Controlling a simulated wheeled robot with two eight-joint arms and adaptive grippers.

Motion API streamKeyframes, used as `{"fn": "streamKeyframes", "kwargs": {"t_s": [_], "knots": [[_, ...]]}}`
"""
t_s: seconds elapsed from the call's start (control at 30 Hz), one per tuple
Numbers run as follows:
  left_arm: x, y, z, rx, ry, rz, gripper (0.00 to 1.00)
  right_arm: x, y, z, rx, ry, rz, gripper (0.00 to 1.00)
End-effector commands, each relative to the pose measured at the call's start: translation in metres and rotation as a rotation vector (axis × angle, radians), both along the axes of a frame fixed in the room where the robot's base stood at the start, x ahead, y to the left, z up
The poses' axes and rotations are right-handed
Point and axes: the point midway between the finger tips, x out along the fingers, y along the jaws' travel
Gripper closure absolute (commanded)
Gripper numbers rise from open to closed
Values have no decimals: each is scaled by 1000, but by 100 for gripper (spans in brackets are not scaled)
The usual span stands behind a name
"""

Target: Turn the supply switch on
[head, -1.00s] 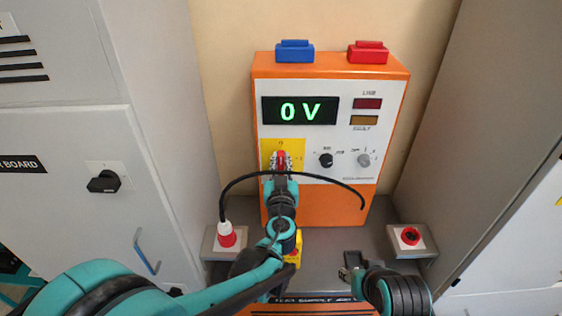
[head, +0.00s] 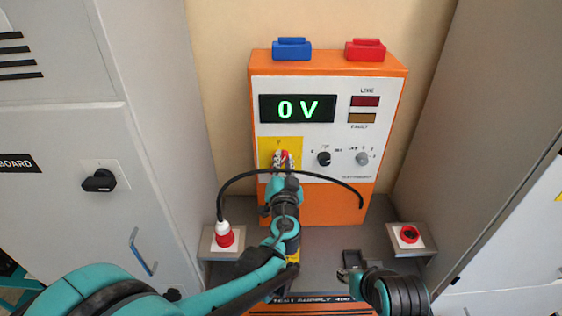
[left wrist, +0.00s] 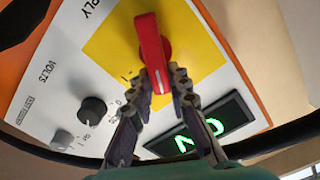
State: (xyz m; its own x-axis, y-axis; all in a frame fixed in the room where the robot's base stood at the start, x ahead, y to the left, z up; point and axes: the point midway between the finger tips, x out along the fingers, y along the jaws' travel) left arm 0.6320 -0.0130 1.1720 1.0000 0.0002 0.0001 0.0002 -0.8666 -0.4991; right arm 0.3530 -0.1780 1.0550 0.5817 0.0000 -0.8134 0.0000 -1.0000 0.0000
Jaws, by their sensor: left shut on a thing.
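The supply switch is a red handle (left wrist: 150,50) on a yellow plate (left wrist: 108,42) at the left of the orange and white supply box (head: 325,90). In the left wrist view, my left gripper (left wrist: 166,88) is shut on the handle's free end, one finger on each side. The handle leans right of upright on the panel. In the head view, the gripper (head: 284,160) largely covers it. The display (head: 297,108) reads 0 V in green. My right gripper (head: 350,268) is low at the right, away from the box; its jaw state is unclear.
A black cable (head: 325,177) arches across the box front, close to my left wrist, from a red and white plug (head: 224,234). A red socket (head: 409,234) stands at the right. Two knobs (head: 323,158) are right of the yellow plate. Grey cabinets flank the box.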

Motion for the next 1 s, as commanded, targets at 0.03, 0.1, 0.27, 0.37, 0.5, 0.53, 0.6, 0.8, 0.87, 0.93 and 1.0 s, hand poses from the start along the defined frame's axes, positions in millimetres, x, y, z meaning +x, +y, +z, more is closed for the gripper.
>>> {"fn": "streamKeyframes", "kwargs": {"t_s": [0.03,0.1,0.27,0.37,0.5,0.53,0.6,0.8,0.87,0.93,1.0], "knots": [[0,-1,-2,41,1,-1,100,0,0,-2,0,0,0,60],[0,-3,-3,107,1,-1,100,0,0,-3,0,0,0,60],[0,-6,-5,260,0,-1,100,0,0,-6,0,0,0,60],[0,-8,-7,355,0,-1,100,0,0,-8,0,0,0,60],[0,-10,-10,487,1,-1,100,0,0,-11,0,0,0,60],[0,-10,-11,516,1,-1,100,0,0,-12,0,0,0,60],[0,-11,-12,581,1,-1,100,0,0,-14,0,0,0,60],[0,-12,-16,759,1,-1,100,0,0,-18,0,0,0,60],[0,-12,-17,806,1,-1,100,0,0,-19,0,0,0,60],[0,-13,-19,856,1,-1,100,0,0,-20,0,0,0,60],[0,-13,-20,902,1,-1,100,0,0,-21,0,0,0,60]]}}
